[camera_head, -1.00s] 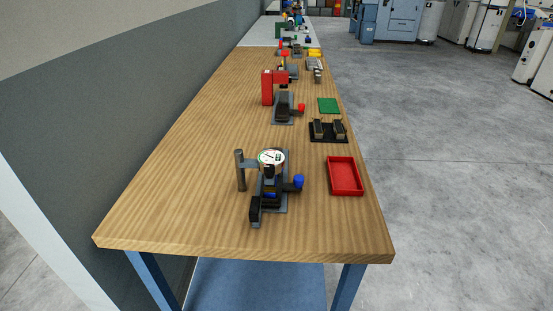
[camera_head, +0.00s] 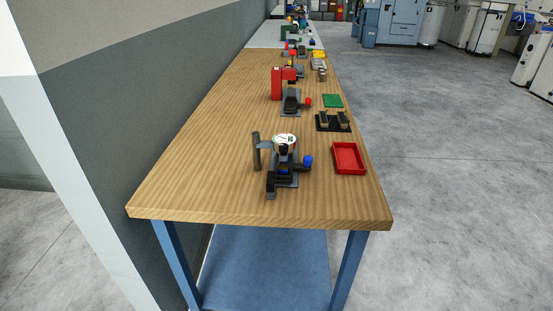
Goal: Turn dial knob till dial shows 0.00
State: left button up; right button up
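A dial gauge with a round white face (camera_head: 284,141) stands near the front end of the wooden table, held on a grey post (camera_head: 256,152). Its reading is too small to make out. Below it is a dark fixture (camera_head: 276,182) on a grey plate, with a blue knob (camera_head: 308,160) on its right side. I cannot tell which part is the dial knob. Neither of my grippers shows in the head view.
The wooden table (camera_head: 200,185) carries a red tray (camera_head: 349,158), a black holder (camera_head: 333,123), a green pad (camera_head: 333,101) and a red fixture (camera_head: 277,83). A wall (camera_head: 110,120) runs along its left. Open floor (camera_head: 460,190) lies to the right.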

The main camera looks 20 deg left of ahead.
aim_at(283, 147)
jog(key=u, duration=0.6)
jog(key=i, duration=0.55)
jog(key=z, duration=1.25)
